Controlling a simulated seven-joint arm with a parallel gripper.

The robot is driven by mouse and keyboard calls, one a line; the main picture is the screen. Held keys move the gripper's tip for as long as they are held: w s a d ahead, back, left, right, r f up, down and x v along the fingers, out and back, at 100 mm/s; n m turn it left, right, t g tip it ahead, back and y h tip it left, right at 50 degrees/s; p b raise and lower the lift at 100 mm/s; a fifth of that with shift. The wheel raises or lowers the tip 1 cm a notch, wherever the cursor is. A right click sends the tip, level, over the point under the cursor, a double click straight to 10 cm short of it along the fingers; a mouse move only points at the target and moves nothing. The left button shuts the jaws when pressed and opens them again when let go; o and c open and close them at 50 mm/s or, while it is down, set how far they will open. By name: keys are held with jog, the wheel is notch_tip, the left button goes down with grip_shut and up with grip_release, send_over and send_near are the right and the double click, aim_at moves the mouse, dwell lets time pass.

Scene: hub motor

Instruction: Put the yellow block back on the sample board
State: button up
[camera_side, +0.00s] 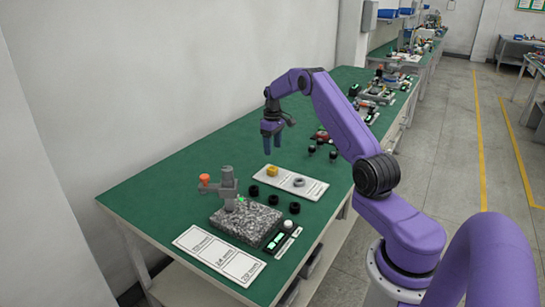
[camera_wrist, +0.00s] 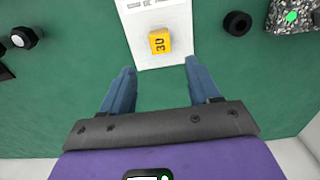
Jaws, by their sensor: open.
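The yellow block (camera_side: 272,170) lies on the left part of a narrow white board (camera_side: 312,191) on the green bench. In the wrist view the yellow block (camera_wrist: 159,43) shows a dark "30" on its top and sits on the end of the white board (camera_wrist: 141,19). My gripper (camera_side: 272,152) is open and empty above the bench, pointing down behind the block in the side view. In the wrist view the block lies ahead of the gap between the fingertips (camera_wrist: 159,66), apart from both. I cannot tell which white board is the sample board.
A grey ring (camera_side: 299,182) shares the narrow board. Several black rings (camera_side: 270,199) lie in front of it. A gauge stand (camera_side: 229,187) rises from a speckled stone base (camera_side: 245,222). A white three-part labelled board (camera_side: 218,255) lies near the front edge. Dark knobs (camera_side: 333,154) stand to the right.

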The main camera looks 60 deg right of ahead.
jog(key=w+a+r+n, duration=0.1)
jog(key=a+r, duration=0.3)
jog(key=a, duration=0.4)
jog(key=w+a+r+n, duration=0.1)
jog(key=a+r, duration=0.2)
jog(key=a, duration=0.4)
jog(key=s+a+r+n, duration=0.2)
jog(key=s+a+r, duration=0.15)
jog(key=a, duration=0.55)
jog(key=s+a+r+n, duration=0.15)
jog(key=s+a, duration=0.25)
jog(key=a, duration=0.4)
jog(key=s+a+r+n, duration=0.2)
jog(key=s+a+n, duration=0.1)
jog(key=s+a, duration=0.9)
jog(key=s+d+n, duration=0.2)
jog(key=s, duration=0.8)
jog(key=s+d+f+n, duration=0.1)
jog(key=s+n, duration=0.1)
jog(key=s, duration=0.8)
jog(key=shift+s+d+f, duration=0.2)
jog(key=shift+s+d, duration=0.15)
